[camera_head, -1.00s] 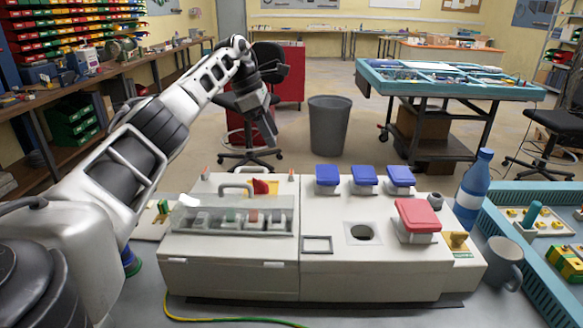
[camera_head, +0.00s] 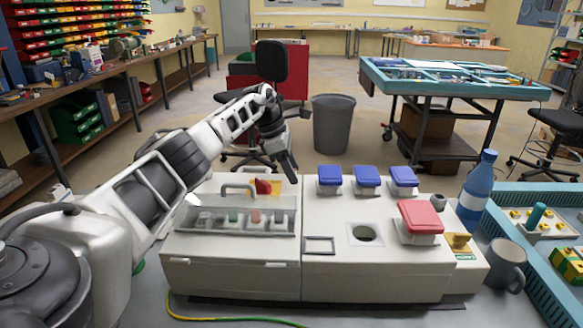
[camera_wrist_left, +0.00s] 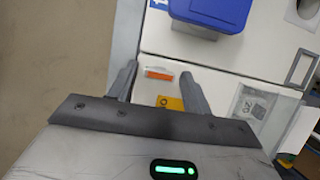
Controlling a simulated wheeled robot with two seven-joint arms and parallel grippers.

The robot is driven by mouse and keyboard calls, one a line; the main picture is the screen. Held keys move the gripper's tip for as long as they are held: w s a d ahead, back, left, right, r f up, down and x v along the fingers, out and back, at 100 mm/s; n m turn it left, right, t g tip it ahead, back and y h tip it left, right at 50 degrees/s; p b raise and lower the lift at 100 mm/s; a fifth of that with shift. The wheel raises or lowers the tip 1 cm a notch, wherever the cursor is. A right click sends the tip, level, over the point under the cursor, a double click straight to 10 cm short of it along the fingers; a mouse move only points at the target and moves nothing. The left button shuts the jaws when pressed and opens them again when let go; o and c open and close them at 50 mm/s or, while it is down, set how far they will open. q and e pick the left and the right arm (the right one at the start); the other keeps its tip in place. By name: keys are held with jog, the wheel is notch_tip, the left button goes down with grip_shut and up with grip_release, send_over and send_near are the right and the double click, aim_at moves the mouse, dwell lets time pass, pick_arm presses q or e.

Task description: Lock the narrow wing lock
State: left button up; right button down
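My left gripper (camera_head: 291,176) points down at the back edge of the white socket box, left of the blue lids. In the left wrist view its two fingers (camera_wrist_left: 158,84) are spread with nothing held. A narrow orange piece on a white mount (camera_wrist_left: 159,74), apparently the narrow wing lock, lies between the fingertips, apart from both. In the head view it is hidden behind the gripper. A yellow plate (camera_wrist_left: 170,103) shows below it, partly covered by the gripper. My right gripper is out of view.
Blue lids (camera_head: 367,176) and a red lid (camera_head: 420,217) stand on the box (camera_head: 375,275). A clear cover with a grey handle (camera_head: 238,187) and a red knob (camera_head: 263,187) are on the left. A bottle (camera_head: 477,190), mug (camera_head: 507,265) and teal tray (camera_head: 530,280) stand right.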

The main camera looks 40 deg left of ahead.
pick_arm(q)
jog(key=c, duration=0.7)
jog(key=shift+o, duration=0.2)
